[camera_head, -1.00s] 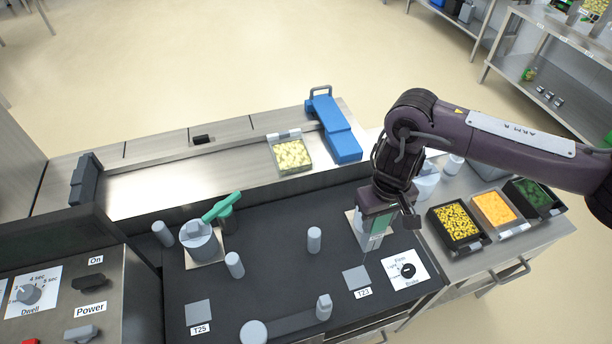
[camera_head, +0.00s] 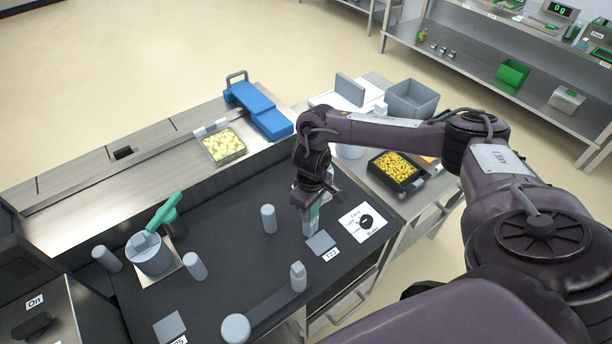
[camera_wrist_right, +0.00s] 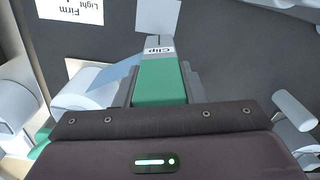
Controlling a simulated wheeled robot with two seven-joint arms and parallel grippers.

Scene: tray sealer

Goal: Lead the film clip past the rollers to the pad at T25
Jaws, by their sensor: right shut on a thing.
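My right gripper (camera_head: 310,200) is low over the dark deck, behind the grey T23 pad (camera_head: 321,242). In the wrist view it is shut on the green film clip (camera_wrist_right: 160,84), whose grey tip is labelled "Clip". Pale film (camera_wrist_right: 116,76) shows beside the clip, by a white roll (camera_wrist_right: 84,88) that my arm mostly hides in the head view. Upright grey rollers stand on the deck: one nearest the gripper (camera_head: 268,219), one further left (camera_head: 195,266), one at far left (camera_head: 107,258). The grey T25 pad (camera_head: 169,327) is at the lower left, its label cut off.
A lever arm with a grey post (camera_head: 298,277) and round pivot (camera_head: 235,327) lies between the pads. A capped grey cylinder with a green handle (camera_head: 163,214) stands left. A brake dial (camera_head: 365,221) is right of T23. Yellow-filled trays (camera_head: 222,146) (camera_head: 398,168) stand behind and right.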

